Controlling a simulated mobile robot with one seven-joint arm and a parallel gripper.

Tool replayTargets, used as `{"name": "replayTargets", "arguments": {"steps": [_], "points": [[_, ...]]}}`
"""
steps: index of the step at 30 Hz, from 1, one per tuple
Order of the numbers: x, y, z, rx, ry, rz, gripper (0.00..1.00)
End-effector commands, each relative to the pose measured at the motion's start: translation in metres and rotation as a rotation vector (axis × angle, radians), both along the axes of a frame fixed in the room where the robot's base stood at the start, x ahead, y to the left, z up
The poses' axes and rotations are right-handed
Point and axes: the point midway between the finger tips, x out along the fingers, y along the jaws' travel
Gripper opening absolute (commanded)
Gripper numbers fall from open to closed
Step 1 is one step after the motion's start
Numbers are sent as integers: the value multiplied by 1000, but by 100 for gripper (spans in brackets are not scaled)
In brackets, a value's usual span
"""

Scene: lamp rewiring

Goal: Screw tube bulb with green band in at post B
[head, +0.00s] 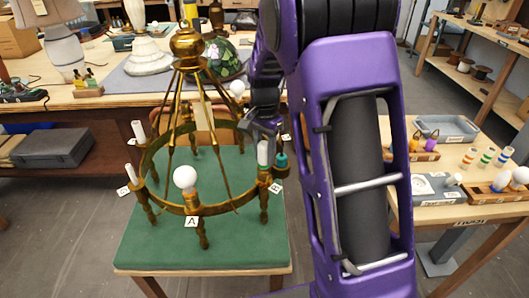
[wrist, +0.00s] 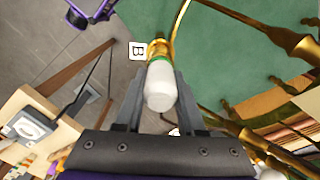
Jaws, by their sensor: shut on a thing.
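The tube bulb (wrist: 160,88) is white and rounded at its free end, with a narrow greenish band near its base. My gripper (wrist: 160,78) is shut on it, one finger on each side. The bulb is in line with the brass socket of post B, beside the B label (wrist: 137,50). I cannot tell how deep the base sits. In the head view the white tube (head: 263,152) stands upright at the right front post (head: 264,182) of the brass chandelier (head: 195,208). My gripper (head: 266,132) is there, partly hidden by my arm.
The chandelier stands on a green-topped table (head: 150,250). A globe bulb (head: 185,177) sits at post A, and white tubes stand on the left posts. A side table at right holds a grey tray (head: 447,128) and several bulbs. Brass rods rise close to my gripper.

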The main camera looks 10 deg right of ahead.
Motion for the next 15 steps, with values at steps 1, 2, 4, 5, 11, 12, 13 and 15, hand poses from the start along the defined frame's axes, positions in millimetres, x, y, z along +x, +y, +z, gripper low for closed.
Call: {"name": "replayTargets", "arguments": {"steps": [1, 2, 4, 5, 11, 12, 13, 15], "points": [[1, 0, 1, 1, -2, 1, 0], [1, 0, 1, 1, -2, 0, 0], [0, 0, 1, 1, -2, -18, 0], [0, 0, 1, 1, -2, -38, 0], [0, 0, 0, -1, -2, -306, 0], [-1, 0, 0, 0, -2, -364, 0], [-1, 0, 0, 0, -2, -410, 0], [-1, 0, 0, 0, -2, -509, 0]]}}
